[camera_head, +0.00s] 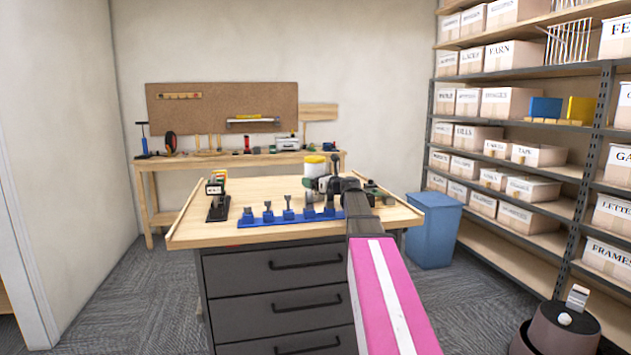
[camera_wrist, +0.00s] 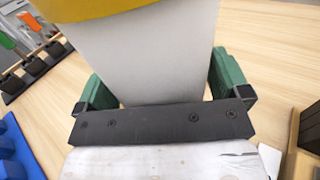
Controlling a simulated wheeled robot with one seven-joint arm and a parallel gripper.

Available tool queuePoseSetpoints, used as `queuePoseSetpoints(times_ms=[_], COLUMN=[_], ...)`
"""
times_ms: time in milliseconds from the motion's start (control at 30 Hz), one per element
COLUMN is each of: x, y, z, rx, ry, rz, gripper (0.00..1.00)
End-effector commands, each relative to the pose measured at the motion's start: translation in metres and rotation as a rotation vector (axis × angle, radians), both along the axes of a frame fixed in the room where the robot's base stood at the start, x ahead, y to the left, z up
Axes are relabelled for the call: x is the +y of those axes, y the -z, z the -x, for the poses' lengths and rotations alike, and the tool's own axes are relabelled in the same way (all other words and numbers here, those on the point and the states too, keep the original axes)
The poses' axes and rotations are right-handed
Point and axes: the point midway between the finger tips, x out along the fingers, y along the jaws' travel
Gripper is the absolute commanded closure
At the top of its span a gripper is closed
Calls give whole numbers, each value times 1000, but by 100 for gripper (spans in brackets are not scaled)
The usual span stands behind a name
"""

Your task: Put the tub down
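The tub, white with a yellow lid, shows (camera_head: 315,167) above the bench top (camera_head: 260,187), partly hidden behind my gripper (camera_head: 321,182). In the wrist view the tub (camera_wrist: 150,55) fills the middle, upright between my gripper's two green fingers (camera_wrist: 162,78). The fingers sit against its left and right sides, so my gripper is shut on it. The yellow lid (camera_wrist: 110,8) is at the top edge of the wrist view. The tub's base is hidden, and I cannot tell whether it touches the bench top.
A black stand tool (camera_head: 217,202) is at the left. Several small items (camera_head: 375,193) lie right of my gripper. The bench's middle left is clear. A blue bin (camera_head: 432,230) stands on the right.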

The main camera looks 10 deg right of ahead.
Motion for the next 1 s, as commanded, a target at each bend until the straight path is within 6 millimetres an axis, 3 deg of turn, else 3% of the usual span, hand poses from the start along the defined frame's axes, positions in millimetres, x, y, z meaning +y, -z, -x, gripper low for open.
queuePoseSetpoints(times_ms=[367, 800, 1000], x=[-3, -48, -62], y=[-3, -2, -2], z=[6, 75, 94], rx=[0, 0, 0], ry=[1, 2, 1], rz=[0, 0, 0], gripper=[0, 0, 0])
